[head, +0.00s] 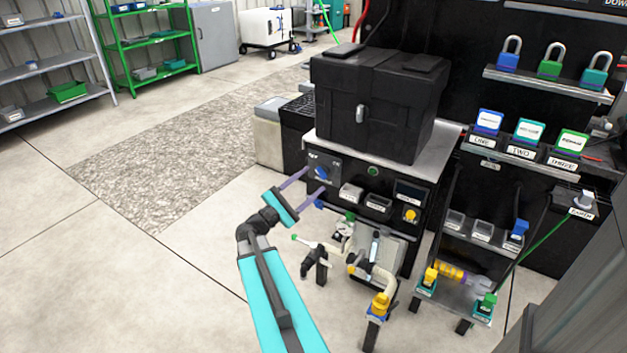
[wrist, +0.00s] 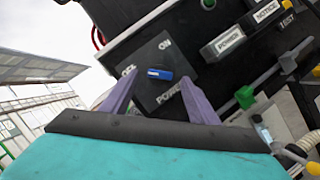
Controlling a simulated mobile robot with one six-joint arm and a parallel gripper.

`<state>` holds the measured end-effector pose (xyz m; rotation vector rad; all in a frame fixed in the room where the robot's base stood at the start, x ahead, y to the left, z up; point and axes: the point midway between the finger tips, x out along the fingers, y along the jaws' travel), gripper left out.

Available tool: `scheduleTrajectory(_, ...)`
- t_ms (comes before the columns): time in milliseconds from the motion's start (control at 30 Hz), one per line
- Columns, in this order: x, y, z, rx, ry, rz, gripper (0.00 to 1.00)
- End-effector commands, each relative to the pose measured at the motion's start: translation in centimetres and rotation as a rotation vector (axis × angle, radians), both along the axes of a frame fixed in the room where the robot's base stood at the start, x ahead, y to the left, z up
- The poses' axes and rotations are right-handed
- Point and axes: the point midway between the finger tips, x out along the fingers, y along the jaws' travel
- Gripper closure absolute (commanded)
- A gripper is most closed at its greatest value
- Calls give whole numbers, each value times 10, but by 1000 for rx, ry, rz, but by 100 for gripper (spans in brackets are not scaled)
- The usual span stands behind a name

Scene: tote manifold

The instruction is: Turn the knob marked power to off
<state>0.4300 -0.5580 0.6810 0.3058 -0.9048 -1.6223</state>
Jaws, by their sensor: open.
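The blue power knob (wrist: 160,73) sits on a dark square plate (wrist: 166,58) marked ON, OFF and POWER. In the wrist view its bar lies nearly level, with a small pale mark on its left part. ON is printed above it, OFF to its left. The knob also shows in the head view (head: 321,172), at the left of the black bench front. My gripper (wrist: 158,82) is open, its two purple fingers on either side of the knob in the wrist view. In the head view my gripper (head: 313,180) reaches the panel. I cannot tell whether the fingers touch the knob.
Right of the knob are a green button (head: 373,171) and grey labelled blocks (head: 351,192). A black case (head: 375,100) stands on the bench top. Pipework with valves (head: 372,265) stands below. A cart (head: 455,295) is at the right. The floor at left is clear.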

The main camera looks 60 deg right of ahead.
Motion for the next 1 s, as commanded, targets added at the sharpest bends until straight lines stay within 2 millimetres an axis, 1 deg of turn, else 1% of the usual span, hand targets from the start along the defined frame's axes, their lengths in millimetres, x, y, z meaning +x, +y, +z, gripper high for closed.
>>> scheduleTrajectory(33, 2, 7, -1, 0, 0, 1, 45)
scheduleTrajectory(200, 9, 31, -8, 0, 1, 3, 45)
scheduleTrajectory(600, 25, 82, -24, 0, 1, 3, 45)
scheduleTrajectory(800, 30, 98, -29, 0, 0, 1, 45)
scheduleTrajectory(1000, 30, 103, -30, -1, 0, -1, 45)
